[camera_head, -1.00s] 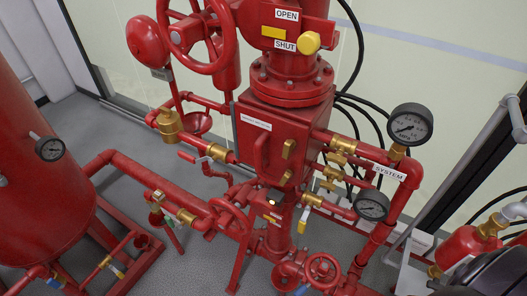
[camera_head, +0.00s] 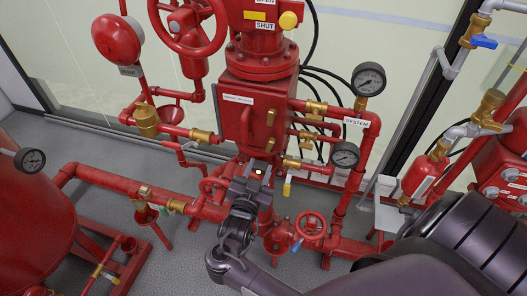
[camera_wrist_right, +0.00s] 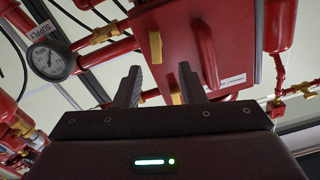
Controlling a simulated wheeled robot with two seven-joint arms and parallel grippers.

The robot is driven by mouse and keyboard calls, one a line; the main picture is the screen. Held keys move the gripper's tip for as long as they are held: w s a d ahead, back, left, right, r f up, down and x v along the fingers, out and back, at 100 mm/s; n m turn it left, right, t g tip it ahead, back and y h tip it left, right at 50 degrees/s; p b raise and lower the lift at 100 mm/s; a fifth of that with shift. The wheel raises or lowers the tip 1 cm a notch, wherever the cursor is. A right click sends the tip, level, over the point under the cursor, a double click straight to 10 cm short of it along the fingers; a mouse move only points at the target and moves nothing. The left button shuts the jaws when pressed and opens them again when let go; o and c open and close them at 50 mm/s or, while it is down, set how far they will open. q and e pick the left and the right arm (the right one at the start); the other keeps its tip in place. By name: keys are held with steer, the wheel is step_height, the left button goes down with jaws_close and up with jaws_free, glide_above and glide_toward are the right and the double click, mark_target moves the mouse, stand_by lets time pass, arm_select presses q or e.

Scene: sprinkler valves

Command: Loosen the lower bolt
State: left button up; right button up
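The lower bolt (camera_head: 269,145) is a brass piece low on the front of the red valve box (camera_head: 234,93). A similar upper bolt (camera_head: 271,117) sits above it. In the right wrist view, which shows the box upside down, the lower bolt (camera_wrist_right: 155,47) is the higher brass piece and the upper bolt (camera_wrist_right: 176,97) the lower one. My right gripper (camera_head: 254,172) is just below the box. In the wrist view its dark fingers (camera_wrist_right: 160,72) stand apart with nothing held between them, and the bolts show beyond them. My left gripper is not in view.
A round supply gauge (camera_head: 345,155) and brass fittings stand right of the box. A red handwheel (camera_head: 311,226) is low beside my right arm. The red handle (camera_head: 245,124) is left of the bolts. A red pipe (camera_head: 120,183) runs left; grey floor lies below.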

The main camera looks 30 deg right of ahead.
mark_target(270, 147)
steer(key=p+x, duration=0.1)
steer(key=x, duration=0.2)
steer(key=p+x, duration=0.1)
steer(key=x, duration=0.3)
steer(key=shift+s+d+r, duration=0.1)
steer(key=shift+d+r, duration=0.15)
steer(key=shift+d, duration=0.05)
steer(key=shift+w+d, duration=0.2)
steer(key=shift+d, duration=0.05)
steer(key=shift+w+d+f, duration=0.1)
steer(key=shift+w+d, duration=0.05)
steer(key=shift+d, duration=0.1)
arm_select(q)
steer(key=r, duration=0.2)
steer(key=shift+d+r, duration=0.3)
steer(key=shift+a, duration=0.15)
arm_select(e)
jaws_close()
